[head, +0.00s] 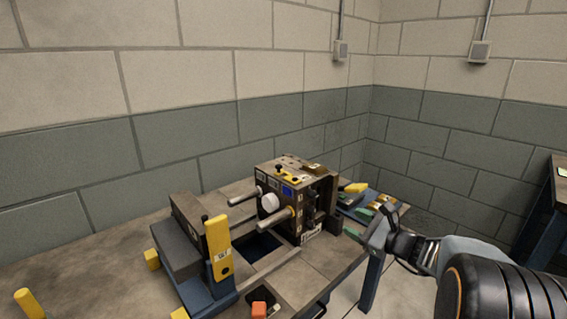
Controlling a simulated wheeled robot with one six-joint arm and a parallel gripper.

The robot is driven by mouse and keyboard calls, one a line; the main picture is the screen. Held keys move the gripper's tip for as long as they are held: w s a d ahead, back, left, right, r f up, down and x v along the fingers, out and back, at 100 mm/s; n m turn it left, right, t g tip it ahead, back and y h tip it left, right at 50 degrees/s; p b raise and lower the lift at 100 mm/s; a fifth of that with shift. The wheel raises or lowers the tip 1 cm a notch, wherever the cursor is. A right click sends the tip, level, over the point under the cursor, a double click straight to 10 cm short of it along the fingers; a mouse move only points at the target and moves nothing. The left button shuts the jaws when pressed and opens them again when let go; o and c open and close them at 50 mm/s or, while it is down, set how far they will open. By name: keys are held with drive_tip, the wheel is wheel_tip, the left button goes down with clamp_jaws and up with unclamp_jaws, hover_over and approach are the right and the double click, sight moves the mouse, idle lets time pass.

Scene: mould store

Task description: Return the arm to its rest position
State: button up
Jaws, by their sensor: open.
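My arm reaches in from the lower right of the head view. My gripper (371,236) is at its left end, pointing left, just right of the workbench edge. It is open, and nothing shows between its fingers. The wrist is grey and dark, and a black ribbed part of my arm fills the lower right corner.
A mould machine (290,200) with metal rods stands on the bench (60,265), close left of my gripper. An orange block (259,309) lies near the front edge. Another table (546,235) stands far right.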

drive_tip(key=s+a+f+n+g+h+p, duration=0.25)
drive_tip(key=s+n+g+p, duration=0.2)
drive_tip(key=s+n, duration=0.25)
drive_tip(key=s+a+f+n+g+h+p, duration=0.1)
drive_tip(key=s+a+n+g+h+p, duration=0.15)
drive_tip(key=s+n+g, duration=0.35)
drive_tip(key=s+a+r+n+h+p, duration=0.1)
drive_tip(key=s+r+n+h+p, duration=0.1)
drive_tip(key=r+n+p, duration=0.3)
drive_tip(key=s+a+r+n+h+p, duration=0.2)
drive_tip(key=s+r+n+h+p, duration=0.1)
drive_tip(key=r+p, duration=0.4)
wheel_tip(320, 180, up, 3)
drive_tip(key=s+n, duration=0.1)
drive_tip(key=n, duration=0.1)
drive_tip(key=shift+s+a+r+n+p, duration=0.15)
drive_tip(key=shift+s+r+n+p, duration=0.05)
drive_tip(key=shift+s+n+p, duration=0.15)
